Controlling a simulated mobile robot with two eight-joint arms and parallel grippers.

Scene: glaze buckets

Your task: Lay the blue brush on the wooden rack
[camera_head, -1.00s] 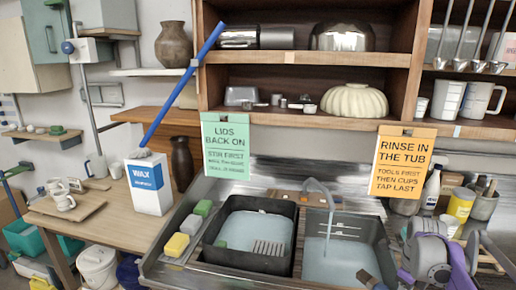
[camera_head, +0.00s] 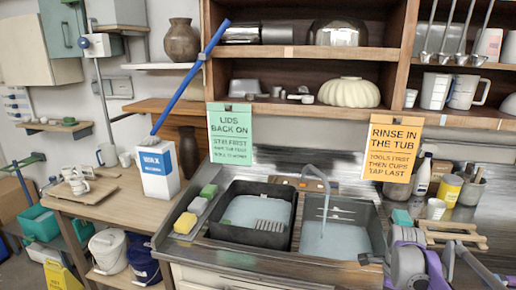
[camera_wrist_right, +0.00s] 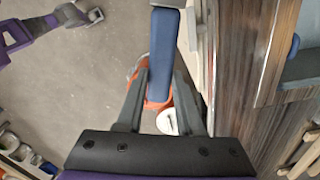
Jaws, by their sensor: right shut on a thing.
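In the right wrist view, my right gripper (camera_wrist_right: 160,92) is shut on a blue, flat, bar-like thing (camera_wrist_right: 166,52), which I take to be the blue brush. In the head view my right arm is at the lower right, and the held brush is not clear there. The wooden rack (camera_head: 452,236) lies on the counter right of the sink, partly behind my arm. It is slatted. Part of my left arm, with its gripper (camera_wrist_right: 95,14), shows at the upper left of the wrist view; its jaws are unclear.
The sink has a dark tub (camera_head: 235,237) and a water-filled basin (camera_head: 340,240) under the tap. A teal block (camera_head: 402,218), a cup (camera_head: 436,208) and a yellow can (camera_head: 447,190) stand near the rack.

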